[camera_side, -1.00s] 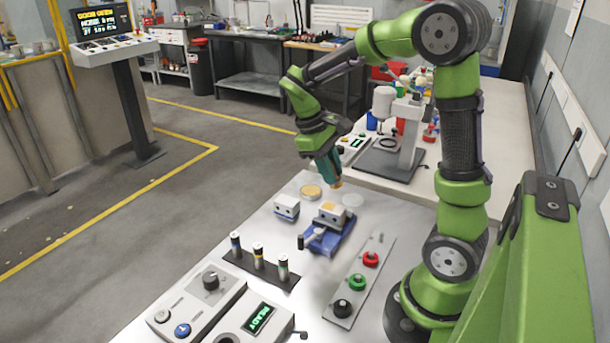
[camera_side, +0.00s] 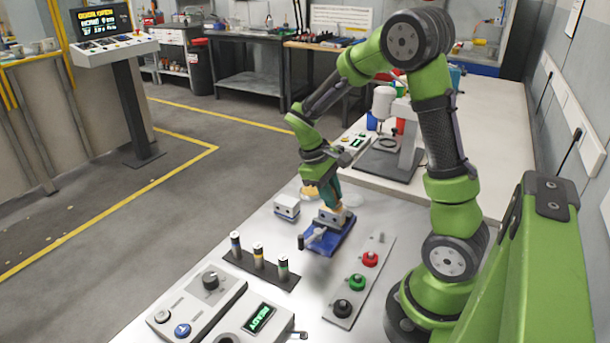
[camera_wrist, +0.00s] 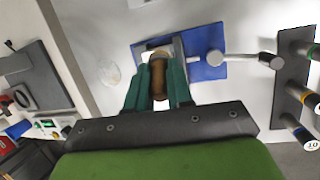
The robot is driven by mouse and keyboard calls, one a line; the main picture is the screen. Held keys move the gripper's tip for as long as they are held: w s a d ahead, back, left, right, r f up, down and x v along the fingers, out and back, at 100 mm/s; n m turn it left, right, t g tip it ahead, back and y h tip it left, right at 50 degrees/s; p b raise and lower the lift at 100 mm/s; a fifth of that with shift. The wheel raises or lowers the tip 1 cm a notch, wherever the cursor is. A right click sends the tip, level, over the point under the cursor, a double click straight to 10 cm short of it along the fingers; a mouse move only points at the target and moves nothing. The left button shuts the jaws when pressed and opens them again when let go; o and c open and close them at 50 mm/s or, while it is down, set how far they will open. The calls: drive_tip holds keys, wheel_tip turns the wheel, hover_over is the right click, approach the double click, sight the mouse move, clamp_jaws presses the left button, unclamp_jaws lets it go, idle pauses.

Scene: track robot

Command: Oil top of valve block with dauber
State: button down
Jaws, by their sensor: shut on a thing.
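My gripper (camera_side: 328,192) has teal fingers shut on the dauber, and it is low over the blue vise (camera_side: 321,243). The dauber (camera_wrist: 158,78) shows in the wrist view as a brown, round-bodied piece between the fingers. The pale valve block (camera_side: 331,219) sits in the vise, directly under the dauber. In the wrist view the vise (camera_wrist: 207,72) shows past the fingers, and the dauber and fingers cover most of the block. The dauber's tip is at or just above the block's top; I cannot tell if it touches.
A second pale block (camera_side: 286,207) stands left of the vise. A rack of several cylinders (camera_side: 259,262) and a strip with red, green and black knobs (camera_side: 358,282) stand nearer. A control box (camera_side: 205,300) is front left.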

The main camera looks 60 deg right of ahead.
drive_tip(key=shift+d, duration=1.25)
drive_tip(key=shift+a+f, duration=0.1)
drive_tip(key=shift+a, duration=1.9)
wheel_tip(320, 180, up, 8)
drive_tip(key=shift+d, duration=0.15)
